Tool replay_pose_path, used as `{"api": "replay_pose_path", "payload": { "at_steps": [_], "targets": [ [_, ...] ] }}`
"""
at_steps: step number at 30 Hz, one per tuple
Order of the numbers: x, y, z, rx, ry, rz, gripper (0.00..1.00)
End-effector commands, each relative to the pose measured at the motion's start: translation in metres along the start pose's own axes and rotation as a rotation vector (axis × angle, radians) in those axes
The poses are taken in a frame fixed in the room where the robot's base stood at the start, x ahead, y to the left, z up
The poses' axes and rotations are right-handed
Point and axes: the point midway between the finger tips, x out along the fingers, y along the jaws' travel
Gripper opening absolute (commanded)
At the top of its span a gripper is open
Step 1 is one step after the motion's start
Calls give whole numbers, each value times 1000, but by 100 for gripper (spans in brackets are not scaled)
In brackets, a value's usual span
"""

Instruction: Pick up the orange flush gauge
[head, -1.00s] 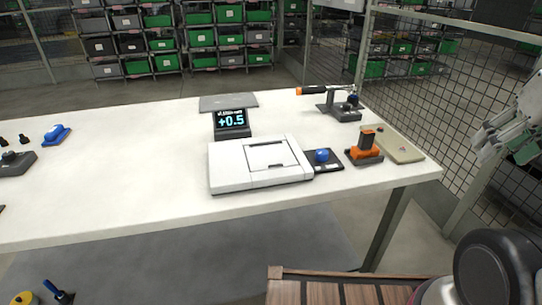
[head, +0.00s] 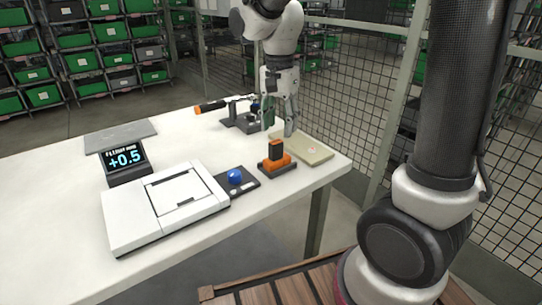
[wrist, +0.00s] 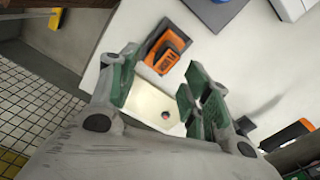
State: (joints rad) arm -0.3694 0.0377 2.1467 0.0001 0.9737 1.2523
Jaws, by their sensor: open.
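The orange flush gauge (head: 277,163) stands upright near the right end of the white table, with a black top and a dark base. It also shows in the wrist view (wrist: 168,50), just beyond my fingertips. My gripper (head: 279,122) points down behind the gauge, above the beige tray's far end. In the wrist view my gripper (wrist: 160,77) has its green-padded fingers spread apart with nothing between them touching. The gauge is apart from the fingers.
A blue-knobbed dark plate (head: 244,188) and a white panel device (head: 130,219) are to the left. A clamp with an orange-tipped handle (head: 207,107) stands behind. A display (head: 124,161) reads +0.5.

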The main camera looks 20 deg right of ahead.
Motion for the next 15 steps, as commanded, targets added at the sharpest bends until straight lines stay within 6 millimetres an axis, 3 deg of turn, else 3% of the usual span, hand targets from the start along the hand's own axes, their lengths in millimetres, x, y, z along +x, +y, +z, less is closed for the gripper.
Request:
{"api": "replay_pose_path", "payload": {
  "at_steps": [3,6,15],
  "targets": [
    [-6,-5,-2,225,4,-17,48],
    [-5,-4,-2,334,3,-16,48],
    [25,-5,0,376,2,-13,48]
  ]
}}
